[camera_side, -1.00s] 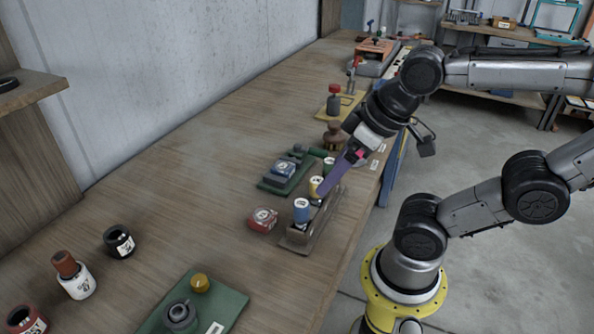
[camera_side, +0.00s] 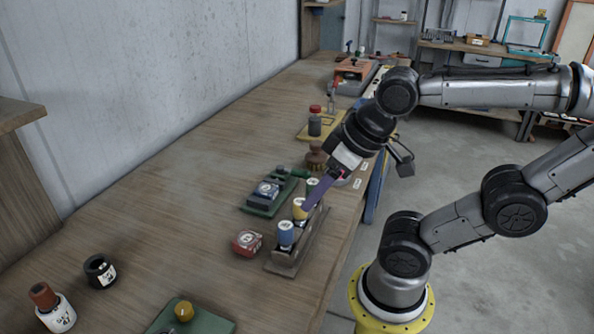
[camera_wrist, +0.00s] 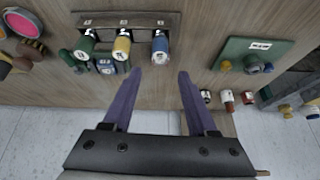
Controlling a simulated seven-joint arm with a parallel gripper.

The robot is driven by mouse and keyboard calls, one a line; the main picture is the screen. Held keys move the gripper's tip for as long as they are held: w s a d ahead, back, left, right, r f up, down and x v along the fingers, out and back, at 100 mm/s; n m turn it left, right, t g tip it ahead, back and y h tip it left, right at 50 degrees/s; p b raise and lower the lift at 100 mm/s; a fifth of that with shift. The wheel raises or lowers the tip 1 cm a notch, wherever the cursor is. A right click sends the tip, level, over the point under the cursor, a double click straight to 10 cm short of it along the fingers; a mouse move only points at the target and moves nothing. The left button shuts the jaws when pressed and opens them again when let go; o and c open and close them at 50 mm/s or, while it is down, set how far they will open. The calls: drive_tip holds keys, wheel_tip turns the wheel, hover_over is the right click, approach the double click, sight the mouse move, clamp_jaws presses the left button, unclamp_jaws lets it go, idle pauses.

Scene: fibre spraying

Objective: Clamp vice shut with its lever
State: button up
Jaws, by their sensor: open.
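My gripper (camera_side: 308,203) has purple fingers angled down over the rack, close to the yellow bottle in the side view. In the wrist view my gripper (camera_wrist: 158,74) is open, its fingers apart with nothing between them. I cannot tell whether the vice jaws are shut.
A rack (camera_side: 281,264) holds blue (camera_side: 285,233), yellow (camera_side: 299,207) and green bottles beside the vice. A red tin (camera_side: 247,242) lies left of it. A brown object (camera_side: 316,155) and a yellow tray (camera_side: 312,132) stand behind. The bench left of the vice is clear.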

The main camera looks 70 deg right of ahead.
drive_tip(key=shift+d+r+m, duration=0.1)
drive_tip(key=shift+r+m, duration=0.05)
drive_tip(key=shift+m, duration=0.45)
drive_tip(key=shift+c, duration=1.1)
drive_tip(key=m, duration=0.1)
drive_tip(key=w+d+r+m, duration=0.1)
drive_tip(key=m, duration=0.1)
drive_tip(key=w+r+m+h, duration=0.1)
drive_tip(key=shift+w+d+r+m, duration=0.1)
drive_tip(key=shift+w+d+m, duration=0.1)
drive_tip(key=shift+d+m, duration=0.2)
clamp_jaws()
drive_tip(key=w+d+f+m+g+h, duration=0.1)
drive_tip(key=w+d+f+m+g, duration=0.1)
drive_tip(key=w+d+m, duration=0.3)
drive_tip(key=w+d+f+m+g+h, duration=0.1)
drive_tip(key=w+d+f+m+g, duration=0.2)
drive_tip(key=w+d+m, duration=0.3)
drive_tip(key=shift+w+d+f+g, duration=0.25)
drive_tip(key=shift+d+g, duration=0.05)
drive_tip(key=shift+d, duration=0.95)
